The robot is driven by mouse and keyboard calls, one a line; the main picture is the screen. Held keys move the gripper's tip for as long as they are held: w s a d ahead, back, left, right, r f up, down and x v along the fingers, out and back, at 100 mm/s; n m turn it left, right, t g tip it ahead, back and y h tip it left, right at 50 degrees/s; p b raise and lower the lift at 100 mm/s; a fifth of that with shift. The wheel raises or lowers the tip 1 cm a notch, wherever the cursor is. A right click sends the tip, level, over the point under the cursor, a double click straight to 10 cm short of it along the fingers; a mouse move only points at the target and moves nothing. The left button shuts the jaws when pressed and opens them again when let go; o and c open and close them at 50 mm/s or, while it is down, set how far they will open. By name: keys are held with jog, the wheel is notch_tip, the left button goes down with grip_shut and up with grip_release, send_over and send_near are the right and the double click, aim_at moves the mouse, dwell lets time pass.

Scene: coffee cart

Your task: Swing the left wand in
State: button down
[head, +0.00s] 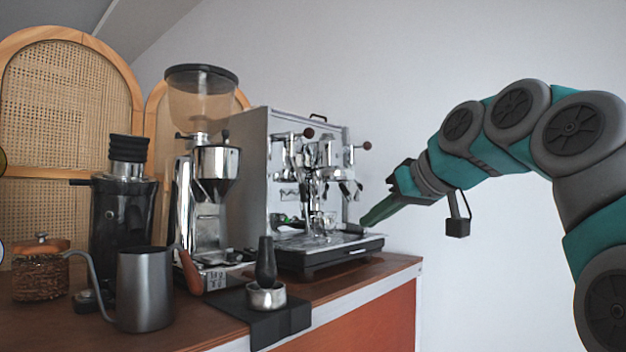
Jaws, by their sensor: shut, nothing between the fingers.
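The espresso machine (252,170) stands on the cart at centre right, its chrome front turned toward the right. Thin chrome parts crowd its front, and I cannot pick out the left wand clearly among them. The fingertips point left and slightly down, just right of the machine's front, above the drip tray (330,258). I cannot tell whether they touch anything.
A grinder with a clear hopper (200,98) stands left of the machine. A grey kettle (146,290), a black grinder (122,210), a jar of beans (41,275) and a tamper (265,265) on a black mat (285,322) fill the left and front.

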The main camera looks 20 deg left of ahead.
aim_at(303, 195)
notch_tip(303, 195, up, 10)
jog(key=a+n+t+y+p, duration=0.1)
jog(key=a+n+y, duration=0.1)
jog(key=a+n, duration=0.1)
jog(key=p+x, duration=0.3)
jog(key=x, duration=1)
jog(key=shift+s+a, duration=0.2)
jog(key=shift+a, duration=0.1)
jog(key=shift+f, duration=0.2)
jog(key=f+b, duration=0.1)
jog(key=b, duration=0.1)
jog(key=shift+a+f+m+y+b, duration=0.2)
jog(key=shift+m+y+b, duration=0.1)
jog(key=shift+y+b, duration=0.1)
jog(key=t+y+b, duration=0.1)
jog(key=b, duration=0.2)
jog(key=a+f+y+b, duration=0.1)
jog(key=b, duration=0.2)
jog(key=shift+w+a+f+t, duration=0.15)
jog(key=shift+w+a+t, duration=0.2)
jog(key=shift+w+t, duration=0.05)
